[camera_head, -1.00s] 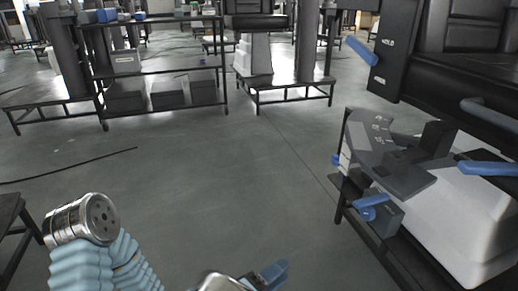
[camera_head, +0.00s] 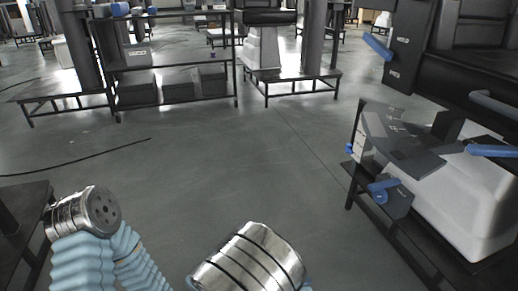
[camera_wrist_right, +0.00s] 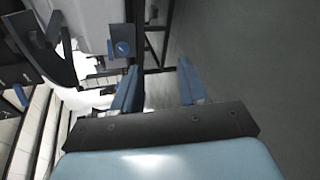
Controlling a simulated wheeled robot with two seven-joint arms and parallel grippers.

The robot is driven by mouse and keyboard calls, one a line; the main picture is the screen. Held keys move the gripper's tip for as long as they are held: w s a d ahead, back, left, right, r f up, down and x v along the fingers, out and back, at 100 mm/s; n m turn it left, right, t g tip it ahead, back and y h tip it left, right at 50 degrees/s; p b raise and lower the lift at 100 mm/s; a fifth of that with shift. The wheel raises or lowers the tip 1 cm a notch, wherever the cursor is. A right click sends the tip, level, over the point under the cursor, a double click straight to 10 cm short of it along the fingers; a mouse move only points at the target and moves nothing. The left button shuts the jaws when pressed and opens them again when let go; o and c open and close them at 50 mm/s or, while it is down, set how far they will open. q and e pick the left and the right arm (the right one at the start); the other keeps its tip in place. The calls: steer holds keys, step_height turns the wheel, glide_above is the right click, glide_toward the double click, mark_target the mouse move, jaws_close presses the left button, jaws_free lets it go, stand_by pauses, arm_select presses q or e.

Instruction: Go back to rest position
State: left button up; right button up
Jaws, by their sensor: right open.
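My right gripper (camera_wrist_right: 158,88) is open in the right wrist view. Its two blue fingers stand apart with nothing between them, and grey floor and part of a dark frame show beyond. In the head view, my right arm's silver joint fills the bottom middle, and the gripper's fingers do not show there. My left arm's silver joint and light blue sleeve stand at the lower left of the head view. My left gripper is out of sight.
A lift column unit with a white body (camera_head: 472,196) and blue levers stands on a dark stand at the right. A black rack (camera_head: 178,71) with grey bins stands at the back left. A dark table (camera_head: 22,205) is beside my left arm. The middle floor is clear.

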steer(key=s+d+f+m+g+y+p, duration=0.1)
steer(key=s+d+f+g+y+p, duration=0.25)
steer(key=s+f+g, duration=0.2)
steer(key=s+a+f+m+g+y+p, duration=0.2)
steer(key=s+a+m+g+y+p, duration=0.1)
steer(key=s+g+y+p, duration=0.4)
arm_select(q)
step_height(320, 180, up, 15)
steer(key=p, duration=0.4)
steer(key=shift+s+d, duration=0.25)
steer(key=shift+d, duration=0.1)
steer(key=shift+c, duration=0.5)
arm_select(e)
steer(key=w+d+r+m+t+y, duration=0.1)
steer(key=w+r+m+t+y, duration=0.2)
steer(key=w+m+t+y, duration=0.2)
steer(key=shift+w+d+m+t+y, duration=0.2)
steer(key=shift+w+m+t+y, duration=0.35)
steer(key=shift+t, duration=0.4)
